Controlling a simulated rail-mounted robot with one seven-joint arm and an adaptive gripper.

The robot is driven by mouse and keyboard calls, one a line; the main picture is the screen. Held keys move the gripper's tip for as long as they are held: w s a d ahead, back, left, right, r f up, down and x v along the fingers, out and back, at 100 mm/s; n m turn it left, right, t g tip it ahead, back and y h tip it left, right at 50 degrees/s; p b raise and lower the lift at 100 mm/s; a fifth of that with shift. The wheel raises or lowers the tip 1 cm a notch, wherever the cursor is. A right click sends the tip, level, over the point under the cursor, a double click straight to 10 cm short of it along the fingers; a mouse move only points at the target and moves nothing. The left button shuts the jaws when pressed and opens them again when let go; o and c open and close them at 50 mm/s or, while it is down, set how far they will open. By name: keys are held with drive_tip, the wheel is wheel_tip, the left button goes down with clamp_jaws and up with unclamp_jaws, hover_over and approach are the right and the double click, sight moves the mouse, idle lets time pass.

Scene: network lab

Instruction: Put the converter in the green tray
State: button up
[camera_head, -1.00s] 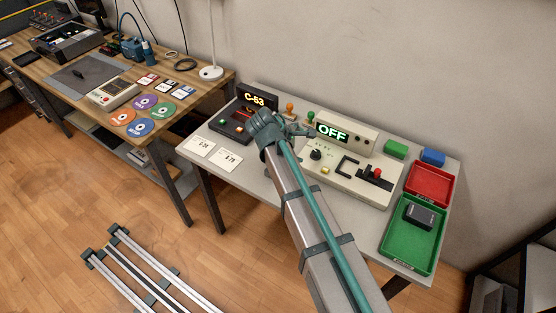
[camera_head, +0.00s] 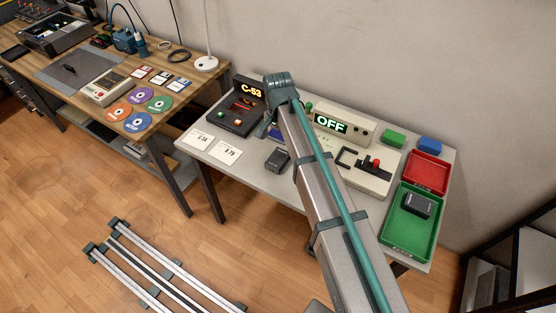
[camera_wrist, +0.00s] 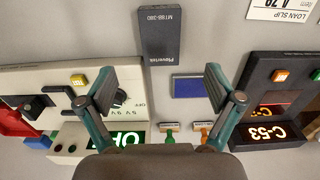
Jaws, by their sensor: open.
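A dark grey box (camera_head: 278,159) lies on the light table, left of my arm. It also shows at the top of the wrist view (camera_wrist: 160,35), with white lettering. A second dark box (camera_head: 416,206) sits inside the green tray (camera_head: 397,237) at the table's right end. I cannot tell which box is the converter. My gripper (camera_wrist: 160,88) is open and empty above the table. In the wrist view its fingers are apart, with a blue block (camera_wrist: 188,87) below and between them, and the first box beyond their tips. In the head view my arm hides the fingers.
A red tray (camera_head: 428,172) adjoins the green tray. A cream console with an OFF display (camera_head: 330,123) stands behind and right of my arm. Bare table surrounds the first box.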

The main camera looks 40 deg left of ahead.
sight(278, 158)
drive_tip(key=shift+w+f+p, duration=0.15)
drive_tip(key=shift+f+p, duration=1.65)
drive_tip(key=shift+f, duration=3.4)
drive_tip(key=c, duration=1.6)
drive_tip(key=shift+r, duration=0.15)
